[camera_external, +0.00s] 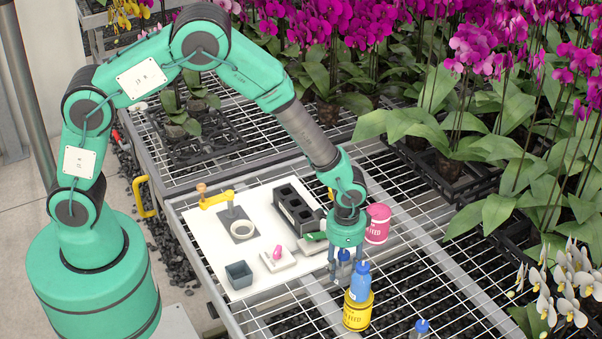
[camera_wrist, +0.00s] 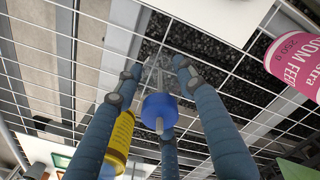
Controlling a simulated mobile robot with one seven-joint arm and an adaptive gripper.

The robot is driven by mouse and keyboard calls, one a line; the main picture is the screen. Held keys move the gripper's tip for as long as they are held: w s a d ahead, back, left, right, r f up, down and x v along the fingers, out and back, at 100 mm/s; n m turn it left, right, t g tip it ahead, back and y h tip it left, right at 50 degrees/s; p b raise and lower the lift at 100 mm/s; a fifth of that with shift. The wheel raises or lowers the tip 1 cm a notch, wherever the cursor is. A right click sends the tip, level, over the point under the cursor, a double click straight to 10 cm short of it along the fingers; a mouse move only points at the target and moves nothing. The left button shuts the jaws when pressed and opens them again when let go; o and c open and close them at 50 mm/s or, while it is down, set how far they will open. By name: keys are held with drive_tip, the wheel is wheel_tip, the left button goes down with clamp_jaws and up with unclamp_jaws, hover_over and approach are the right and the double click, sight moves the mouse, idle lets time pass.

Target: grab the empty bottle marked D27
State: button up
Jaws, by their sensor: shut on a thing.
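My gripper (camera_external: 341,273) points down over the wire bench, right of the white board. Its fingers are shut around a clear bottle with a blue cap (camera_external: 344,256). In the wrist view the blue cap (camera_wrist: 160,108) sits between the fingers, with the clear, see-through body (camera_wrist: 154,78) beyond it. No D27 marking is readable. I cannot tell whether the bottle touches the mesh. Another blue-capped bottle (camera_external: 421,327) is at the lower edge, mostly cut off.
A pink feed tin (camera_external: 378,224) stands behind my gripper, on the right. The white board (camera_external: 205,240) holds a black cell tray (camera_external: 297,211), a grey pot (camera_external: 239,274) and a pink item (camera_external: 278,253). Potted orchids crowd the right. Bare mesh (camera_external: 425,270) lies right of the gripper.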

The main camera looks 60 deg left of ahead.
sight(339, 251)
drive_tip(key=shift+r, duration=0.1)
drive_tip(key=shift+r, duration=0.55)
drive_tip(key=shift+s+a+r+p, duration=0.1)
drive_tip(key=shift+s+r+p, duration=0.2)
drive_tip(key=shift+r, duration=0.3)
drive_tip(key=shift+s+a+r+p, duration=0.1)
drive_tip(key=shift+s+r+p, duration=0.1)
drive_tip(key=shift+r+p, duration=0.3)
drive_tip(key=s+a+p, duration=0.1)
drive_tip(key=s+a, duration=0.1)
drive_tip(key=s, duration=0.5)
drive_tip(key=s+a+r, duration=0.1)
drive_tip(key=s+a, duration=0.2)
drive_tip(key=s, duration=0.4)
drive_tip(key=shift+a+r+p, duration=0.25)
drive_tip(key=shift+a+p, duration=0.05)
drive_tip(key=shift+p, duration=0.1)
